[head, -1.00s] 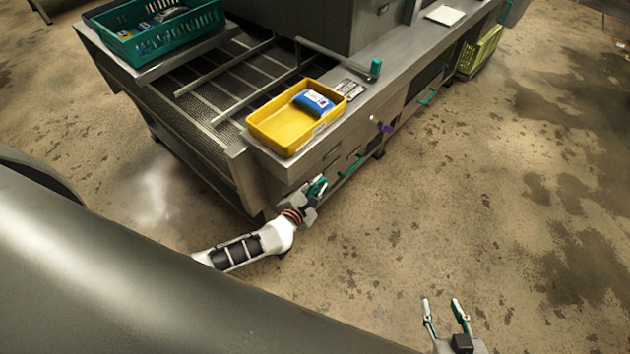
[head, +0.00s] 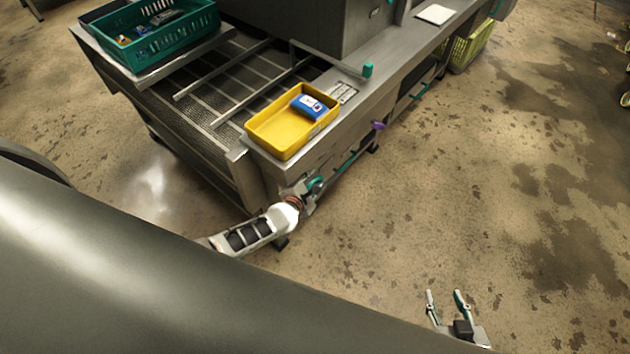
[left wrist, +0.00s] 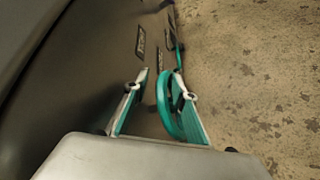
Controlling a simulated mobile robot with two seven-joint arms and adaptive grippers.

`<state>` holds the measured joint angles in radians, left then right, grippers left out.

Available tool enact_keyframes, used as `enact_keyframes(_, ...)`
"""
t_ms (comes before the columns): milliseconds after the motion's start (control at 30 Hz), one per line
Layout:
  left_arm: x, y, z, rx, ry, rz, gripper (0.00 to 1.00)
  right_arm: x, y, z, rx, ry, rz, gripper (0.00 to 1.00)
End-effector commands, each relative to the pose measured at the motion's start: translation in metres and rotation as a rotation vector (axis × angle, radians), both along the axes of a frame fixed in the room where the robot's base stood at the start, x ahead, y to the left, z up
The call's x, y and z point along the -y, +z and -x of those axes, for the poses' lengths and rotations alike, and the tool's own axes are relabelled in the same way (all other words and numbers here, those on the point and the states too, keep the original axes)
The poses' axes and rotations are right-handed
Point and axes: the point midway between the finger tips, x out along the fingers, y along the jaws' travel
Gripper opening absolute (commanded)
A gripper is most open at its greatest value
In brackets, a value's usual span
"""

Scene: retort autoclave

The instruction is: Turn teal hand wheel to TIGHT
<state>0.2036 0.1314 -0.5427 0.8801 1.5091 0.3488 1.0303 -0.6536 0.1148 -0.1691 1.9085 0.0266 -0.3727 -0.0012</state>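The teal hand wheel (left wrist: 165,108) shows in the left wrist view as a ring seen nearly edge-on at the machine's front panel. My left gripper (left wrist: 160,80) is open, with its fingers apart. The wheel's rim lies between the fingers, close to the right finger; I cannot tell whether they touch. In the head view my left gripper (head: 316,186) is low at the machine's front, and the wheel is hard to tell from the teal finger pads. My right gripper (head: 448,304) is open and empty over the floor.
Dark label plates (left wrist: 141,41) sit on the panel, their text unreadable. A yellow tray (head: 262,146) with a blue pack (head: 309,107) stands on the ledge. A purple knob (head: 378,126) and teal handle (head: 420,91) are further along the front.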

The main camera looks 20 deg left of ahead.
Motion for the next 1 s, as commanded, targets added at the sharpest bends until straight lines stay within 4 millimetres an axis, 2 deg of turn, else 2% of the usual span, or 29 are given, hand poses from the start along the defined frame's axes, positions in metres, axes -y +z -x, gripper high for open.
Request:
enact_keyframes(300,-0.001,0.001,-0.001,0.002,0.001,0.001,0.28,-0.004,0.002,0.000,0.003,0.005,-0.006,0.40)
enact_keyframes(667,0.002,-0.001,0.002,-0.002,-0.003,0.001,0.28,0.001,0.000,0.002,-0.002,0.007,0.005,0.40)
enact_keyframes(1000,0.003,0.009,0.025,-0.006,-0.001,0.008,0.28,0.000,0.001,0.001,0.002,0.006,0.001,0.40)
